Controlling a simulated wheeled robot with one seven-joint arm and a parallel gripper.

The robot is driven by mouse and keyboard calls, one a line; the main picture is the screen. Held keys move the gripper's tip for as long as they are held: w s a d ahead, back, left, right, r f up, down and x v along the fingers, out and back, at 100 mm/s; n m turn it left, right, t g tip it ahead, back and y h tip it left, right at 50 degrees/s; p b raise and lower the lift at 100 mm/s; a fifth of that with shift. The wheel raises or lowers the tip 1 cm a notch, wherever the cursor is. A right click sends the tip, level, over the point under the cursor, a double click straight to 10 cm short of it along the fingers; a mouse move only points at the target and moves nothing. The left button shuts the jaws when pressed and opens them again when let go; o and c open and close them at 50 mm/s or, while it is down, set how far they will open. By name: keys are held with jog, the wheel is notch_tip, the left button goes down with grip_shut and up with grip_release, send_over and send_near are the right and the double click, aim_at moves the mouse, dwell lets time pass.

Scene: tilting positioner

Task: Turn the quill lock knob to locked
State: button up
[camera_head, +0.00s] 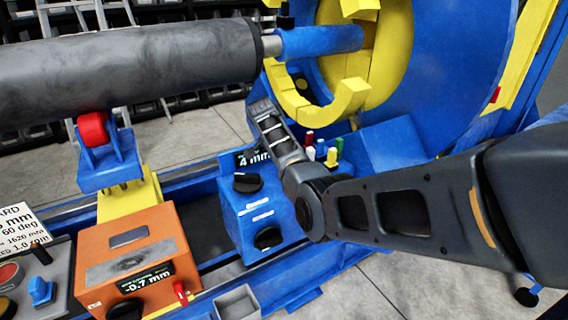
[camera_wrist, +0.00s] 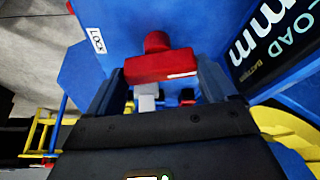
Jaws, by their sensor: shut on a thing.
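The quill lock knob is the red bar-shaped knob (camera_wrist: 150,66) in the wrist view, with a white line near its right end. It sits on a blue face, with a white label reading LOCK (camera_wrist: 97,39) up and left of it. The white line lies on the side away from that label. My gripper (camera_wrist: 163,76) has one finger on each side of the red knob and is shut on it. In the head view my gripper (camera_head: 262,108) reaches up beside the yellow clamp ring, and I cannot make out the knob there.
A large grey roll (camera_head: 130,65) lies across the left, above a red roller (camera_head: 93,129). A blue box (camera_head: 262,215) with black knobs and an orange box (camera_head: 130,260) stand below. The yellow ring (camera_head: 345,100) is close to my gripper. A dark load display (camera_wrist: 270,45) is close at right.

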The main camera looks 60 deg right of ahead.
jog(key=shift+w+m+g+y+b, duration=0.1)
jog(key=shift+m+g+y+b, duration=0.25)
jog(key=shift+m+b, duration=0.8)
jog(key=shift+m, duration=0.45)
jog(key=o, duration=0.8)
jog(key=shift+o, duration=0.2)
jog(key=v, duration=0.7)
jog(key=shift+w+r+p, duration=0.15)
jog(key=shift+r+p, duration=0.2)
jog(key=shift+p, duration=0.1)
jog(key=shift+a, duration=0.1)
